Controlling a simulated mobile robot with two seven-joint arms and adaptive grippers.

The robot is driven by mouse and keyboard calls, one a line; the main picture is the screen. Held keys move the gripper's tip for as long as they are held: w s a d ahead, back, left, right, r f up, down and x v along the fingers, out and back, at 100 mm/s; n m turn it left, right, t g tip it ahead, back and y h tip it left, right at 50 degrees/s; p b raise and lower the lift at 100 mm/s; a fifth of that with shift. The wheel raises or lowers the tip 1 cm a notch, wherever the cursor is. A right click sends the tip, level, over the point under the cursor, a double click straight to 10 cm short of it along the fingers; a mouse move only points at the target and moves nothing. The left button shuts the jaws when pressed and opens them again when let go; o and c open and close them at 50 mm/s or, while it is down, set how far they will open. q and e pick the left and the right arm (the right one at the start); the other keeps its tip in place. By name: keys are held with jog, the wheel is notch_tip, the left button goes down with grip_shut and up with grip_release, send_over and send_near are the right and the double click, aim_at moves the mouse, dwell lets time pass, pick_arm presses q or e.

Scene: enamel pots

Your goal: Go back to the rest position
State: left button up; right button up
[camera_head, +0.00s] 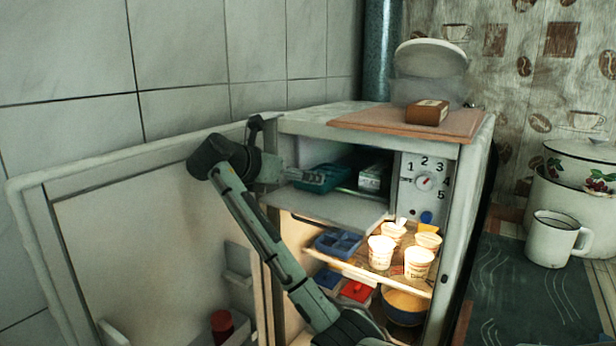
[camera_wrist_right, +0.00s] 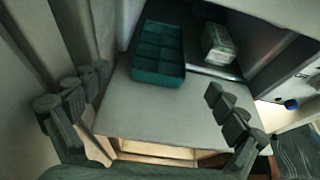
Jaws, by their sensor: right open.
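My right gripper (camera_head: 312,178) is at the mouth of the fridge's freezer compartment, above its lowered flap (camera_head: 330,208). In the right wrist view the fingers of my right gripper (camera_wrist_right: 150,96) are spread wide with nothing between them. A teal ice tray (camera_wrist_right: 160,52) lies in the compartment beyond the fingers. In the head view the ice tray (camera_head: 318,172) is partly behind my gripper. A small pale green box (camera_wrist_right: 217,44) stands to the right of the tray, apart from the fingers. My left gripper does not show.
The fridge door (camera_head: 150,225) stands wide open on the left, close to my arm. White cups (camera_head: 418,262) and a blue tray (camera_head: 338,243) stand on the shelf below. A brown box (camera_head: 427,112) lies on a board on top. A white mug (camera_head: 557,238) and pot stand right.

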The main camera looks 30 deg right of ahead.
jog(key=shift+v, duration=1.6)
jog(key=x, duration=1.1)
jog(key=shift+f, duration=0.2)
jog(key=shift+s+a+r, duration=0.2)
jog(key=shift+s+a, duration=0.1)
jog(key=shift+a, duration=0.2)
jog(key=shift+d, duration=0.1)
